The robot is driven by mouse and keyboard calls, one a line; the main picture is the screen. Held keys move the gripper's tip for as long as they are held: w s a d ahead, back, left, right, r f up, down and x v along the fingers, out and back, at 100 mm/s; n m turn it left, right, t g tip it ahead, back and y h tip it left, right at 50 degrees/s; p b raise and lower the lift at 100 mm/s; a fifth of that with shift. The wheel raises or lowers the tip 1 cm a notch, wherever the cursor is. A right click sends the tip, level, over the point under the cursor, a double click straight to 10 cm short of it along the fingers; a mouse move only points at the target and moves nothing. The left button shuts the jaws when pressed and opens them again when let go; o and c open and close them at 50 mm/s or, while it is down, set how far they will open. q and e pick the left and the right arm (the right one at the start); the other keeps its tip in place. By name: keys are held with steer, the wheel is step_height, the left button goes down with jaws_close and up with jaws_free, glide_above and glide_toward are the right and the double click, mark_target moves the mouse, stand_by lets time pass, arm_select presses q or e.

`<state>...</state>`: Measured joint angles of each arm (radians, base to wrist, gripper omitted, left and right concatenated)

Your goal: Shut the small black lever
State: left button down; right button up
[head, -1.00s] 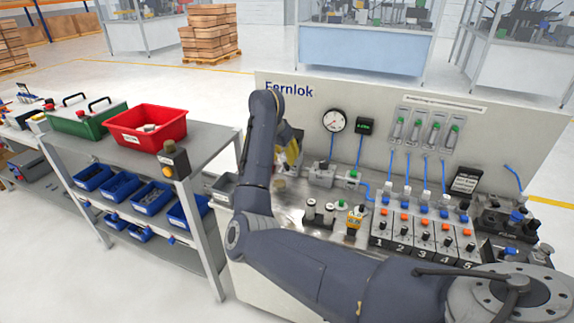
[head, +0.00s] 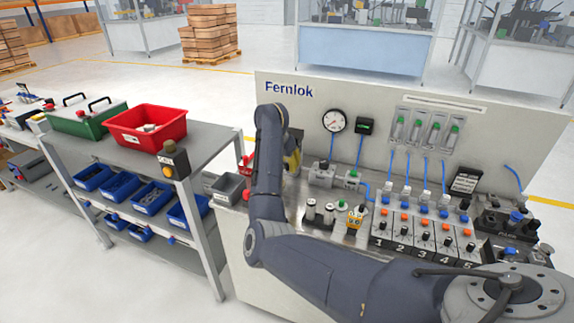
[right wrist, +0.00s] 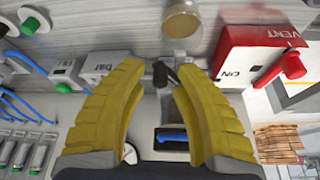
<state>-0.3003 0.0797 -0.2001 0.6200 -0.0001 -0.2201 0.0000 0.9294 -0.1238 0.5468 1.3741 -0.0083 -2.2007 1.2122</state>
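The small black lever (right wrist: 160,74) shows in the right wrist view, between the fingertips of my right gripper (right wrist: 164,72). The yellow fingers are apart on either side of it. I cannot tell whether either finger touches it. In the head view my right gripper (head: 293,156) is partly hidden behind my arm, at the left end of the bench panel, and the lever cannot be made out there. My left gripper is not in view.
A red box (right wrist: 245,45) marked VENT and ON, with a red knob, is close to the right finger. A clear bowl (right wrist: 182,20) is beyond the fingertips. White blocks (right wrist: 95,68) stand left. Grey bins (head: 229,188) and numbered valves (head: 420,238) are on the bench.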

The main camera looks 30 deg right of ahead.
jaws_close()
stand_by(0.3)
steer(key=d+n+y, duration=0.1)
steer(key=n, duration=0.2)
steer(key=d+n+t+y, duration=0.1)
steer(key=n, duration=0.3)
steer(key=d+n+t+y, duration=0.1)
steer(key=n, duration=0.2)
steer(key=shift+w+d+n, duration=0.2)
steer(key=shift+d+n, duration=0.15)
steer(key=shift+n, duration=0.05)
stand_by(0.3)
